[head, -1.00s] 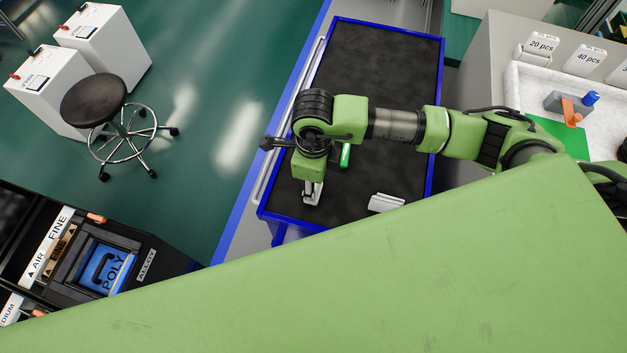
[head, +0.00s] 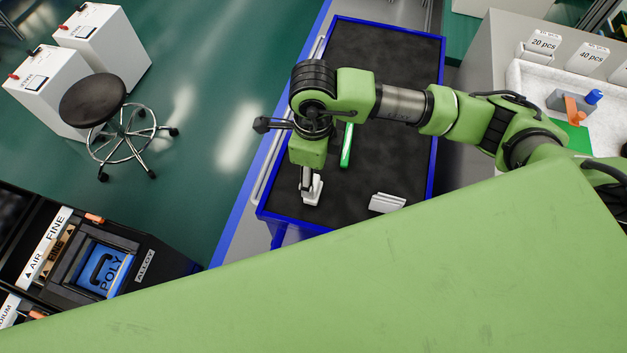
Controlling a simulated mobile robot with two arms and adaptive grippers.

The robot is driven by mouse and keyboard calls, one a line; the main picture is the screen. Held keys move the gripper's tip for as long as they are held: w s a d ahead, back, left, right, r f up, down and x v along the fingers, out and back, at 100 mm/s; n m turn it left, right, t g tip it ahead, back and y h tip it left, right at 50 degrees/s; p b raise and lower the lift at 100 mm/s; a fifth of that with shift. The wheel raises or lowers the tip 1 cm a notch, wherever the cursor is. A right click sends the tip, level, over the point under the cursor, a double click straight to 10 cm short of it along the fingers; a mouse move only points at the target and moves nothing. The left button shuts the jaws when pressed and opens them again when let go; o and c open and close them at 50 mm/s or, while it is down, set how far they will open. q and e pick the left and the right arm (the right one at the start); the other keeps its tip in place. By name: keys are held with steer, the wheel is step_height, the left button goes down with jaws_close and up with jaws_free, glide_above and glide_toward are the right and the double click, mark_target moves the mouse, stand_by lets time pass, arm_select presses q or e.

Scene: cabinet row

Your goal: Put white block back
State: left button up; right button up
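My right gripper (head: 306,186) points down over the near left part of a black-topped cart (head: 385,75) with a blue rim. A white block (head: 314,192) is right at its fingertips, partly covered by them. I cannot tell if the fingers are closed on it or only beside it. A second white piece (head: 387,203) lies apart on the cart, to the right near the front edge. My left gripper is not in view.
A green bar (head: 347,147) lies on the cart beside my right wrist. A stool (head: 95,101) stands on the floor at left. A bin labelled POLY (head: 106,271) is at lower left. A bench at right holds a grey block with orange and blue parts (head: 575,103).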

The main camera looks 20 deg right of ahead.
step_height(320, 180, up, 7)
steer(key=b, duration=0.1)
stand_by(0.7)
